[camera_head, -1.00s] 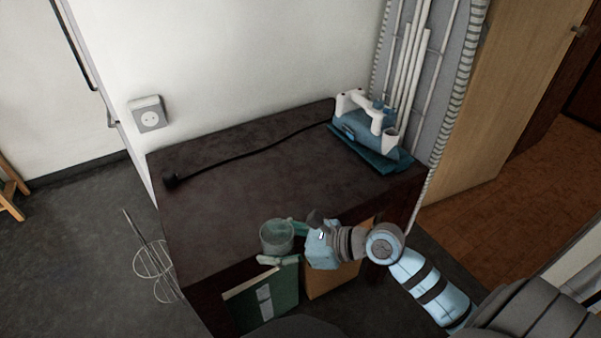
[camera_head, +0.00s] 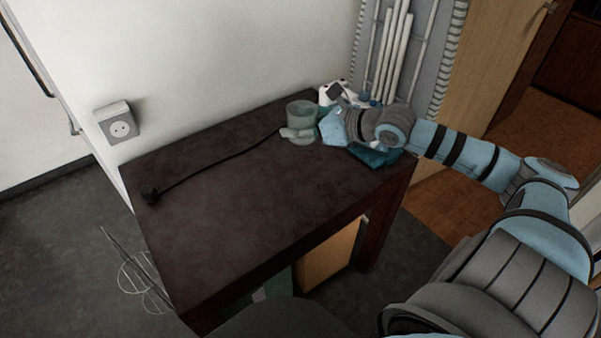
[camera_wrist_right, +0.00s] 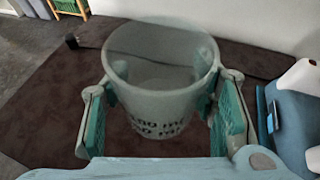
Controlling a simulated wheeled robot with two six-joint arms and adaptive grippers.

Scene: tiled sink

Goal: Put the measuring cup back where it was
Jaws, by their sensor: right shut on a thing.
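The measuring cup (camera_head: 301,114) is a greenish, see-through cup, held over the far right part of the dark table (camera_head: 230,185). My right gripper (camera_head: 312,132) is shut on it from the right, and the gripper and arm hide part of the things behind. In the right wrist view the cup (camera_wrist_right: 160,85) is upright between the two green-padded fingers (camera_wrist_right: 160,115), with its open rim facing up. I cannot tell whether its base touches the table top. My left gripper is not in view.
A blue appliance with white parts (camera_head: 328,94) stands on a blue tray (camera_head: 378,158) right beside the gripper, partly hidden by it. A black cable (camera_head: 215,162) crosses the table. The table's left and front are clear. White pipes (camera_head: 395,50) stand behind.

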